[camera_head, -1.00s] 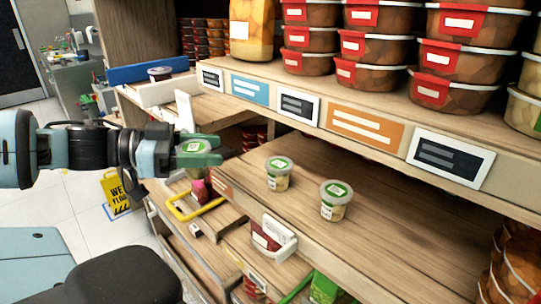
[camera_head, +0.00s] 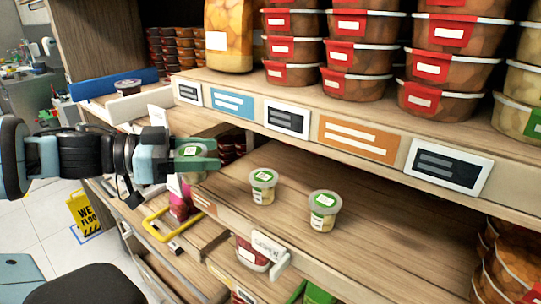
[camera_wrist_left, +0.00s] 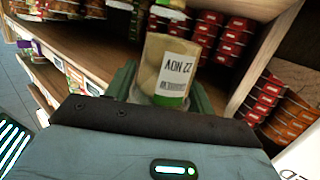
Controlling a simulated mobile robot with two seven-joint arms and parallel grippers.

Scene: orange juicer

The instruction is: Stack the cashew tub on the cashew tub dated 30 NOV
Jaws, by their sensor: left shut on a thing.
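My left gripper (camera_head: 200,158) is shut on a small clear tub (camera_head: 192,150) with a green-and-white lid. In the left wrist view the held tub (camera_wrist_left: 168,72) has a label that seems to read 22 NOV, upside down in the picture. Two similar tubs stand upright on the lower wooden shelf, a left tub (camera_head: 263,187) and a right tub (camera_head: 323,211), apart from each other. Their dates are too small to read. The held tub is left of both and touches neither. My right gripper is not in view.
The upper shelf edge (camera_head: 300,122), with price cards, overhangs the lower shelf (camera_head: 390,245). A white card holder (camera_head: 270,250) stands at the lower shelf's front edge. The shelf right of the two tubs is bare.

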